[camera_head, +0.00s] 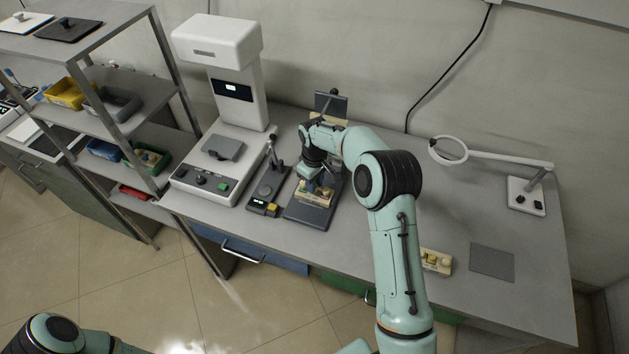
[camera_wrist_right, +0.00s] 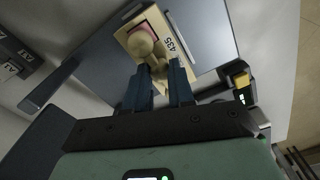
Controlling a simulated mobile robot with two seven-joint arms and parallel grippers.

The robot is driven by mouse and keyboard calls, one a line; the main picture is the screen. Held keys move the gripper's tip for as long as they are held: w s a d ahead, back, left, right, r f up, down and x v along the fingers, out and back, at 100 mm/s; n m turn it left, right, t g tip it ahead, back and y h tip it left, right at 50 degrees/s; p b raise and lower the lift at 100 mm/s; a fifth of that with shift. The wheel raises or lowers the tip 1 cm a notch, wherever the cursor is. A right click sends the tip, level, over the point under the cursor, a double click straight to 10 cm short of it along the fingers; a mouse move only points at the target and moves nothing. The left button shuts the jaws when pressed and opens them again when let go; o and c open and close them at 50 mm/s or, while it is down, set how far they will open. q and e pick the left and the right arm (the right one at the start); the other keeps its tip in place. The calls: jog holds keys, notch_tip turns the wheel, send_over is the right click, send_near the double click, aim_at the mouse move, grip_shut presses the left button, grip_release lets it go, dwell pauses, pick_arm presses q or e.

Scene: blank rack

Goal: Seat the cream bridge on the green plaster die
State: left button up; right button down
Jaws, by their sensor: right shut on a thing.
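My right gripper (camera_head: 314,180) points down over a dark stand on the bench. In the right wrist view its two blue fingers (camera_wrist_right: 157,78) are closed around a small cream piece, which I take to be the cream bridge (camera_wrist_right: 156,65). The piece is at a cream block (camera_wrist_right: 175,27) with a pink patch, a rounded cream knob and the label "435". The block also shows on the stand in the head view (camera_head: 316,197). I cannot tell whether the piece touches the block. I cannot make out a green plaster die. My left gripper is out of view.
A second cream block (camera_head: 436,262) with yellow parts lies right of my right arm, near a grey mat (camera_head: 492,262). A white machine (camera_head: 222,120) and a small device with a yellow button (camera_head: 268,190) stand left. A ring lamp (camera_head: 449,149) is at the back right.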

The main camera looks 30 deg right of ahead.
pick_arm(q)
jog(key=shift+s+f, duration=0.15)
pick_arm(e)
jog(key=shift+f, duration=0.55)
jog(key=c, duration=0.9)
grip_release()
jog(key=shift+r, duration=0.15)
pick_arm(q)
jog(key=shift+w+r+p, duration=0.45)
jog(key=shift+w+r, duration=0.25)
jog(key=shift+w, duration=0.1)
pick_arm(e)
notch_tip(320, 180, up, 12)
jog(key=shift+f, duration=0.1)
